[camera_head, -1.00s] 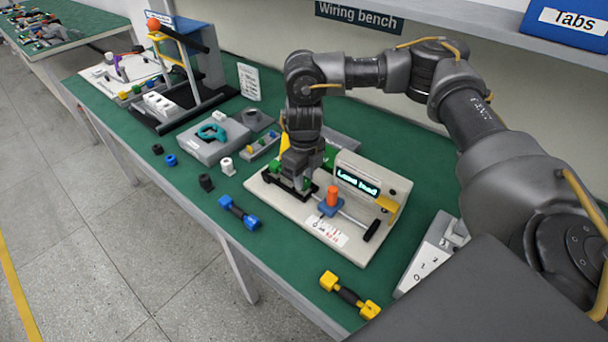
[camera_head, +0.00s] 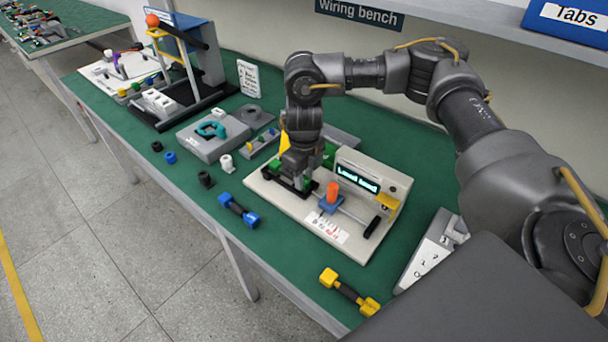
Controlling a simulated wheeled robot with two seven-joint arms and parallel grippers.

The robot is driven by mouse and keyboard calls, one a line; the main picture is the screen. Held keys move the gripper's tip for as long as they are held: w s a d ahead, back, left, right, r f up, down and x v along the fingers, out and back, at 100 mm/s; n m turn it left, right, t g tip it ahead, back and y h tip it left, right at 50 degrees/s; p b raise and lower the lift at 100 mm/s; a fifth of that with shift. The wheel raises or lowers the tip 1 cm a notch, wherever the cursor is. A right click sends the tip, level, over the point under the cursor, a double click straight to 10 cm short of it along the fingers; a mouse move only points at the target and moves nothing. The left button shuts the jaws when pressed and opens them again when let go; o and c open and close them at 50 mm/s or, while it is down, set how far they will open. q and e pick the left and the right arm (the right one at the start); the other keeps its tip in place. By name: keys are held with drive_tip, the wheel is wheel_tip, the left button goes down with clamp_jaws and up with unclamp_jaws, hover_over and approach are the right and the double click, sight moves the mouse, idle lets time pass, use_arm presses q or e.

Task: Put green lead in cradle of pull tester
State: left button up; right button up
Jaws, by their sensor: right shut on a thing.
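The pull tester (camera_head: 325,232) is a pale base on the green bench with a lit display (camera_head: 357,178) reading "Load lead". My right gripper (camera_head: 294,182) points down over the left end of the tester and is shut on the green lead (camera_head: 275,179), of which a green end shows beside the fingers. The lead is low at the black part of the tester there; whether it rests in the cradle is hidden by the gripper. My left gripper is out of view.
A blue lead (camera_head: 238,210) and a yellow lead (camera_head: 349,292) lie near the bench's front edge. A numbered grey box (camera_head: 430,250) stands at right.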

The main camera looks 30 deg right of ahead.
drive_tip(key=shift+f, duration=0.25)
drive_tip(key=o, duration=1.1)
wheel_tip(320, 180, up, 11)
drive_tip(key=shift+f, duration=0.1)
idle(0.4)
